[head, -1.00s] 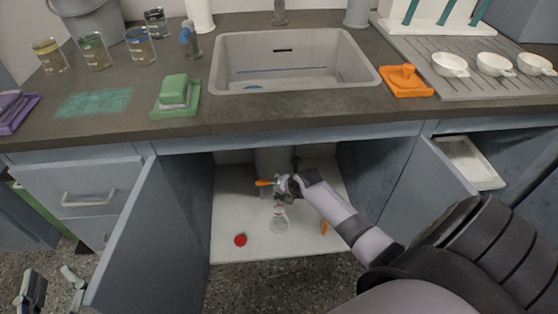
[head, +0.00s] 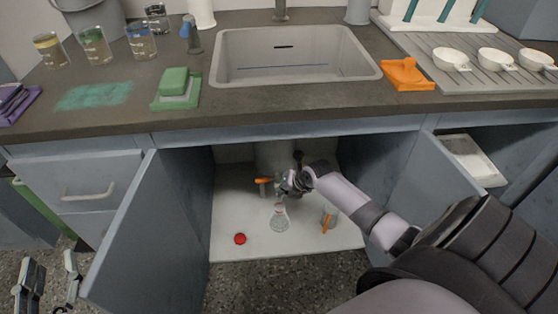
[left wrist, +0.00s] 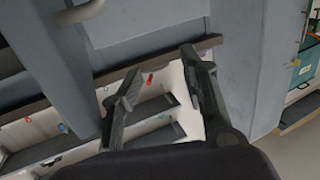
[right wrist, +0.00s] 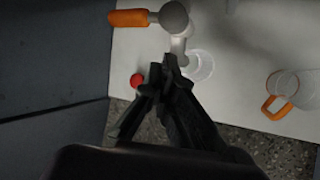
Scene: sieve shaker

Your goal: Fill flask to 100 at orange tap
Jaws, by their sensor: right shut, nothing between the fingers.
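A clear flask (head: 280,218) stands upright on the white cabinet floor under the sink. It also shows in the right wrist view (right wrist: 202,66); I cannot make out its level or marks. The tap's orange handle (head: 263,180) is above and left of it, and in the right wrist view (right wrist: 128,17) it points left from a grey round body. My right gripper (head: 287,187) is shut and empty, close to the tap's right side and above the flask. It also shows in the right wrist view (right wrist: 164,66). My left gripper (head: 50,272) is open and empty, outside the cabinet at lower left.
A red round piece (head: 240,239) lies left of the flask. A clear vessel with an orange handle (head: 328,219) stands to its right. The open left cabinet door (head: 150,235) and right door (head: 428,190) flank the space. The sink (head: 295,75) is above.

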